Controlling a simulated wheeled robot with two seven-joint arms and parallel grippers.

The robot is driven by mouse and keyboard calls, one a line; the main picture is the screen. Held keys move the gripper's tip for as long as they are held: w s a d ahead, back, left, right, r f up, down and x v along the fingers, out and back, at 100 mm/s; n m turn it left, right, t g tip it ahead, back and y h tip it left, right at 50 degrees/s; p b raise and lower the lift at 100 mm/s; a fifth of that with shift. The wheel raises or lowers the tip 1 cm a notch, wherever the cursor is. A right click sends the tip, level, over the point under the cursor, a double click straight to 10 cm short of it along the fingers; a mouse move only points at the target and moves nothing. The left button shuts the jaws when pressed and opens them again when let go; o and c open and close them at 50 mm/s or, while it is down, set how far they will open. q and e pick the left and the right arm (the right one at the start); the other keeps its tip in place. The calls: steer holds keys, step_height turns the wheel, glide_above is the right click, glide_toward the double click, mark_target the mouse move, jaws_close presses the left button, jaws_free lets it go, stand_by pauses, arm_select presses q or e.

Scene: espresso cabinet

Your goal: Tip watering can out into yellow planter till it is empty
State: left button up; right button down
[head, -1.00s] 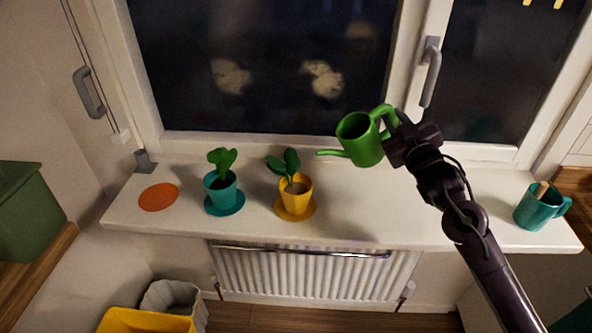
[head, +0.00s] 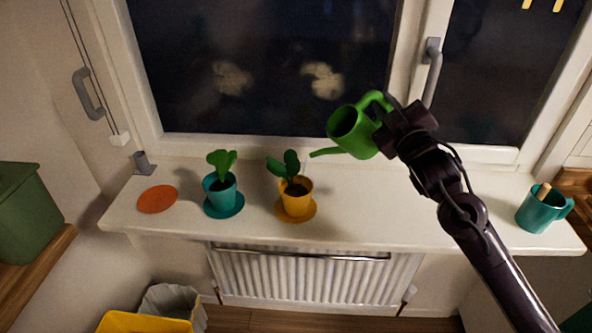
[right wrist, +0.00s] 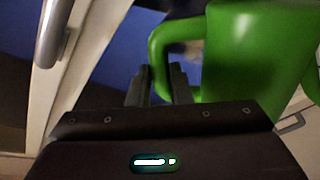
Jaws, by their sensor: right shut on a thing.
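The green watering can (head: 352,133) hangs in the air over the windowsill, tilted left with its spout low. My right gripper (head: 388,122) is shut on its handle; the right wrist view shows the fingers (right wrist: 160,86) at the handle and the can's green body (right wrist: 250,50). The spout tip is above and slightly right of the yellow planter (head: 295,204), which holds dark soil and a green plant and stands on a yellow saucer (head: 312,214). I cannot clearly make out a water stream. The can's inside looks dark, its water level hidden. My left gripper is not in view.
A teal planter (head: 221,201) with a plant stands left of the yellow one, and an orange disc (head: 157,199) lies farther left. A teal mug (head: 541,211) stands at the sill's right end. The window handle (head: 432,72) is just behind my gripper. The sill's middle right is clear.

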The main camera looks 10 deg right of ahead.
steer(key=shift+s+a+r+n, duration=0.1)
steer(key=shift+a+r+n, duration=0.6)
steer(key=shift+r, duration=0.25)
steer(key=shift+r, duration=0.15)
steer(key=shift+s+a+r+n+y, duration=0.2)
steer(key=shift+a+r+n+y, duration=0.1)
steer(key=shift+a+r+n, duration=0.65)
steer(key=w+d+f+m+g+h+p, duration=0.1)
steer(key=d+f+m+p, duration=0.3)
steer(key=d+f+m, duration=0.8)
steer(key=shift+w+d+f+m+g+h, duration=0.4)
steer(key=shift+w+f, duration=0.2)
steer(key=shift+f, duration=1.8)
